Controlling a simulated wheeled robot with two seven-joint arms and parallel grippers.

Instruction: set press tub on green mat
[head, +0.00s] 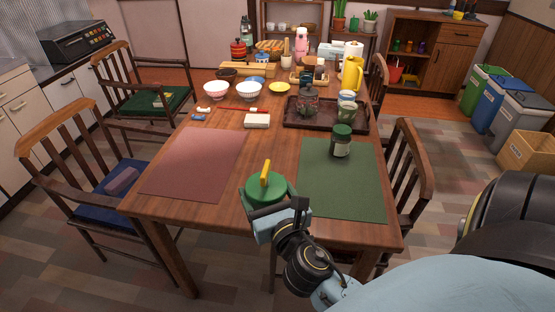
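The press tub (266,187) is green with a yellow handle on top. It is at the front of the table, between the two mats, and looks upright. My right gripper (274,210) is right at its near side and hides its lower part. I cannot tell whether its fingers are closed on the tub or whether the tub rests on the table. The green mat (345,194) lies flat to the right of the tub. A dark green-lidded jar (342,140) stands on the mat's far part. My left gripper is not in view.
A red mat (196,163) lies on the left of the table (258,150). A dark tray (292,115) with a teapot (308,101) and cups is beyond the green mat. The near and middle parts of the green mat are clear. Chairs (410,165) stand around the table.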

